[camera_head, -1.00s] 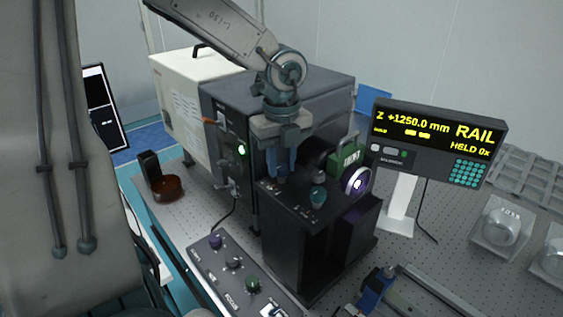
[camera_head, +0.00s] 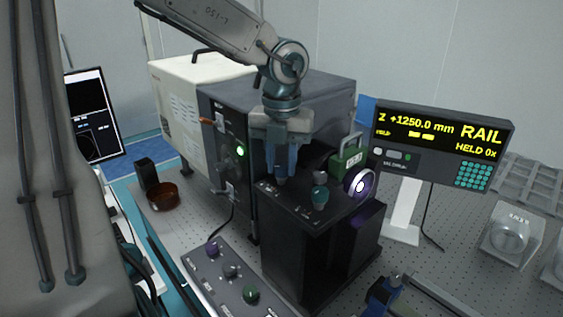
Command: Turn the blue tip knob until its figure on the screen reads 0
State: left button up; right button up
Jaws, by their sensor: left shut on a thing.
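The blue tip knob (camera_head: 281,181) stands on top of the black mount in the middle, mostly covered by my left gripper. My left gripper (camera_head: 281,167) points straight down and is shut on this knob. A teal knob (camera_head: 319,196) and a grey knob (camera_head: 320,176) stand beside it on the same top. A monitor (camera_head: 90,105) at the left edge shows dark panels with text too small to read. The readout box (camera_head: 440,143) at the right shows Z +1250.0 mm, RAIL and HELD 0x. My right gripper is out of view.
A dark grey and cream cabinet (camera_head: 222,105) stands close behind my left gripper. A green device (camera_head: 347,158) and a round lens (camera_head: 361,183) sit right of the knobs. A control panel (camera_head: 230,285) with several knobs lies in front. A brown dish (camera_head: 162,196) stands at left.

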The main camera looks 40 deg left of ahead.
pick_arm(q)
jog(key=shift+m, duration=0.3)
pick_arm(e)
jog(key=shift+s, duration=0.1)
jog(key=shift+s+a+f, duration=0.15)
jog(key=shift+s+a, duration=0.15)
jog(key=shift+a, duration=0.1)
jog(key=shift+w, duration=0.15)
pick_arm(q)
jog(key=o, duration=1)
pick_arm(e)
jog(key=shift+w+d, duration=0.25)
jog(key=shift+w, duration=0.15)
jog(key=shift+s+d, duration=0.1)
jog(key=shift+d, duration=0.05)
